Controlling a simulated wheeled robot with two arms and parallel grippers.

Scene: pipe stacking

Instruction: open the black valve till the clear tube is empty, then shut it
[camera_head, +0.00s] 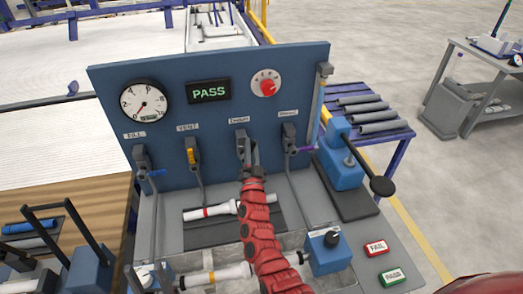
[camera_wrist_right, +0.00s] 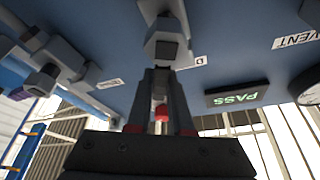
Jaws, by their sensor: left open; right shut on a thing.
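The black valve (camera_head: 241,144) is on the blue panel under a small label, third from the left in the head view. My right gripper (camera_head: 250,167), at the end of the red arm, is shut on its lever. In the right wrist view the fingers (camera_wrist_right: 162,84) point at the valve body (camera_wrist_right: 165,45) and the lever is mostly hidden between them. The clear tube (camera_head: 317,108) stands upright at the panel's right edge; its liquid level is too small to tell. I do not see my left gripper.
The panel carries a gauge (camera_head: 145,101), a PASS display (camera_head: 209,92), a red knob (camera_head: 266,83), and blue (camera_head: 156,173), yellow (camera_head: 191,155) and purple (camera_head: 305,149) valve handles nearby. A white pipe (camera_head: 212,211) lies below. A blue clamp (camera_head: 340,165) with a black lever stands right.

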